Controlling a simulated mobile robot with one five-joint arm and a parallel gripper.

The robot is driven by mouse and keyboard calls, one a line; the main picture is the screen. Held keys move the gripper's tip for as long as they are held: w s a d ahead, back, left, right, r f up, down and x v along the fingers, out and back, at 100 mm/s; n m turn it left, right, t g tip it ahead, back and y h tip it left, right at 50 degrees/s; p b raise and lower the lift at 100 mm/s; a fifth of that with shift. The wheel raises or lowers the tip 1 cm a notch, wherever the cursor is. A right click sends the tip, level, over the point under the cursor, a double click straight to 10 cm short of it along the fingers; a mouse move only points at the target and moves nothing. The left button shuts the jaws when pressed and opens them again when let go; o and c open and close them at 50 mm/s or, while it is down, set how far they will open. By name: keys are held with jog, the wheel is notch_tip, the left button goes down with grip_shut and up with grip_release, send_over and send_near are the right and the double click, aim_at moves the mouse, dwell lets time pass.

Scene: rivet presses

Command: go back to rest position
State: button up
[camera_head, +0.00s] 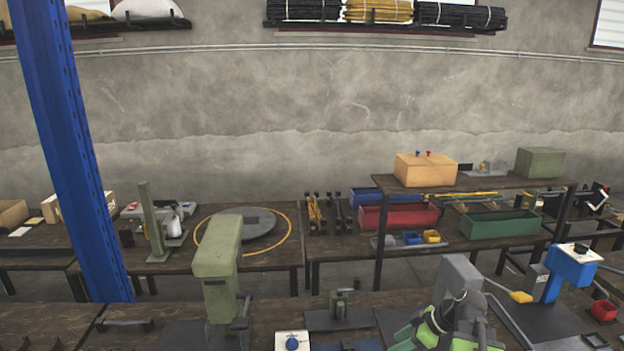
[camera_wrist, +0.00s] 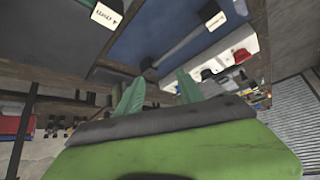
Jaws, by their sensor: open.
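My gripper (camera_head: 410,332) is at the bottom of the head view, right of centre, with green parts in front of a grey upright block. In the wrist view its two teal fingers (camera_wrist: 159,92) stand apart with nothing between them. The green cover of my gripper fills the lower part of that view. It touches nothing that I can make out. The near bench (camera_head: 270,318) lies around and behind it in the head view.
A pale green press (camera_head: 218,265) stands on the near bench to the left. A blue-headed machine (camera_head: 571,268) stands to the right. A blue post (camera_head: 72,150) rises at far left. The back bench holds a red bin (camera_head: 398,217) and a green bin (camera_head: 497,224).

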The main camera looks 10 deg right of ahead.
jog(key=s+a+f+m+g+h, duration=0.1)
jog(key=a+f+g+h, duration=0.1)
jog(key=a, duration=0.9)
jog(key=a+f+m+g+h, duration=0.2)
jog(key=a, duration=0.9)
jog(key=shift+s+d+f+m+h, duration=0.15)
jog(key=shift+d+m+h, duration=0.2)
jog(key=shift+d+m, duration=0.65)
jog(key=shift+s+d+f+m+h, duration=0.1)
jog(key=shift+d+m+h, duration=0.3)
jog(key=shift+m, duration=1)
jog(key=shift+s+d+f+m+h, duration=0.15)
jog(key=shift+d+m+h, duration=0.1)
jog(key=shift+d+m, duration=0.75)
jog(key=shift+a, duration=0.2)
